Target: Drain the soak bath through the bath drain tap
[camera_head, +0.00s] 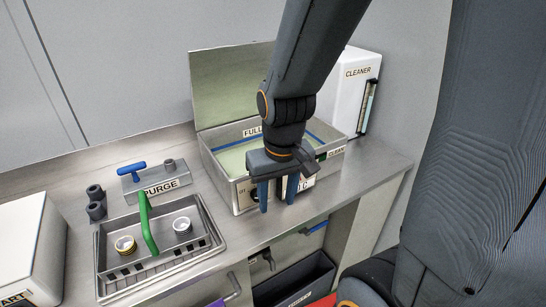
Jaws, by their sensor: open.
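The soak bath (222,178) is a steel box on the counter with its lid (230,85) raised at the back. Pale green liquid (236,157) shows inside, near a FULL label. My gripper (277,204) points down in front of the bath's front wall, fingers apart with nothing visible between them, and hides part of the front panel. A blue-handled tap (318,227) shows below the counter edge, right of and lower than my gripper; it may be the bath drain tap, but I cannot read a label on it. Its handle lies roughly sideways.
A PURGE block (163,187) with a blue handle stands left. A steel tray (106,270) holds a basket with a green handle (147,222) and ring-shaped parts. A white CLEANER container (352,85) stands behind right. A dark bin (318,273) sits under the counter.

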